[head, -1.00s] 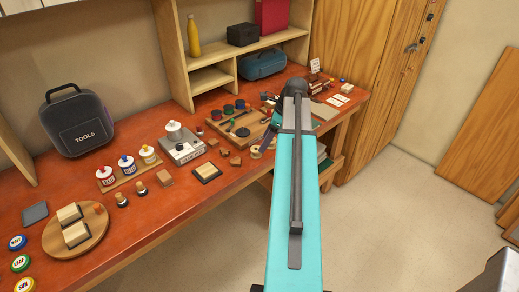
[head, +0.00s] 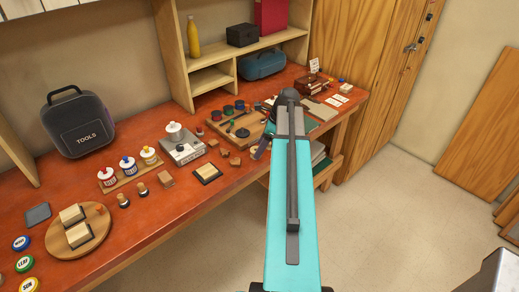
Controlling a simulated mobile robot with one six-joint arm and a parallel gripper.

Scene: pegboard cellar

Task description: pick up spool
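My turquoise arm reaches out over the bench, and the dark end of my gripper (head: 262,149) hangs by the bench's front edge, partly hidden behind the arm. Its fingertips are too small and dark to tell whether they are open or shut. A small pale, round thing (head: 253,151), possibly the spool, shows in part right beside the gripper; I cannot tell whether they touch. A white rounded thing (head: 174,132) stands on a grey scale (head: 184,152) farther left, well away from the gripper. I cannot make out for certain which is the spool.
The red-brown bench (head: 150,215) runs along the wall. Near the gripper lie a wooden tray (head: 218,123) with dark round pots, small brown blocks (head: 235,161) and a dark-framed pad (head: 207,173).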

